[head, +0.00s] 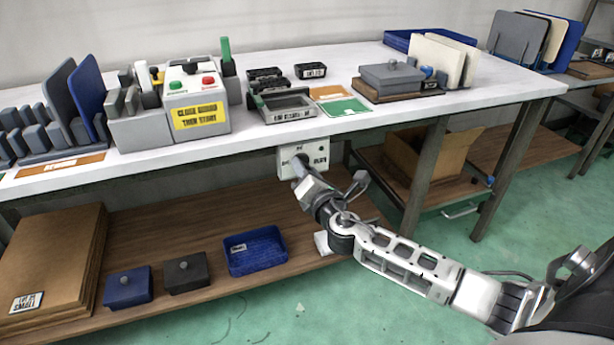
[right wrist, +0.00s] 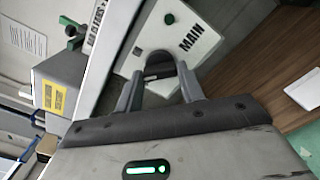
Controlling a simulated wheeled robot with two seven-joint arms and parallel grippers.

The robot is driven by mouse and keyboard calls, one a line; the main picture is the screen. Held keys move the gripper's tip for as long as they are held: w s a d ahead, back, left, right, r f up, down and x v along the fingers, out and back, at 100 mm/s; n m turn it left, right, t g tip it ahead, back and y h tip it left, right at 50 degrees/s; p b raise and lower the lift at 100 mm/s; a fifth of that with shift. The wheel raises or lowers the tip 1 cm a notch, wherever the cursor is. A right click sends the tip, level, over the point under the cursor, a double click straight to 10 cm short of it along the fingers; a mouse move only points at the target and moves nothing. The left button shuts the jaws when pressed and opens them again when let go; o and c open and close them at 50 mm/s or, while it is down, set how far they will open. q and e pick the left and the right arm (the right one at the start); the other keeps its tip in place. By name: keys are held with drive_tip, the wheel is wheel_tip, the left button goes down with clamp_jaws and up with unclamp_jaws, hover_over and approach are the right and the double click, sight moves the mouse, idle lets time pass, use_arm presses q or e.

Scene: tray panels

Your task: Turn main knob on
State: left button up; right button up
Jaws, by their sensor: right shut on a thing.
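A white switch box (head: 319,150) hangs under the front edge of the white table. It also shows in the right wrist view (right wrist: 208,48), with the label MAIN and a small green light or button (right wrist: 168,18). The dark main knob (right wrist: 159,62) sits on its face. My right gripper (head: 299,168) reaches the box front, and its two fingers (right wrist: 159,84) are on either side of the knob, shut on it. My left gripper is not in view.
Above the box, the white tabletop (head: 350,75) bears a grey control box with a yellow sign (head: 200,118), trays and panels. The lower wooden shelf (head: 200,225) holds a cardboard box (head: 55,265), lidded boxes and a blue bin (head: 255,251). The green floor in front is clear.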

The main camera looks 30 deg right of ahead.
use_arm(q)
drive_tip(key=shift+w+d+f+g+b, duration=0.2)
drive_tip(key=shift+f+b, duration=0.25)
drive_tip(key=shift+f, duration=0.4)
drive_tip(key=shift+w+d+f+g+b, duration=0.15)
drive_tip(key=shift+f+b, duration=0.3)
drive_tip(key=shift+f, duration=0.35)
use_arm(e)
drive_tip(key=shift+m, duration=4.6)
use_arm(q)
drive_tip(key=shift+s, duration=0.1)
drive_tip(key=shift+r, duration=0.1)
use_arm(e)
drive_tip(key=o, duration=1)
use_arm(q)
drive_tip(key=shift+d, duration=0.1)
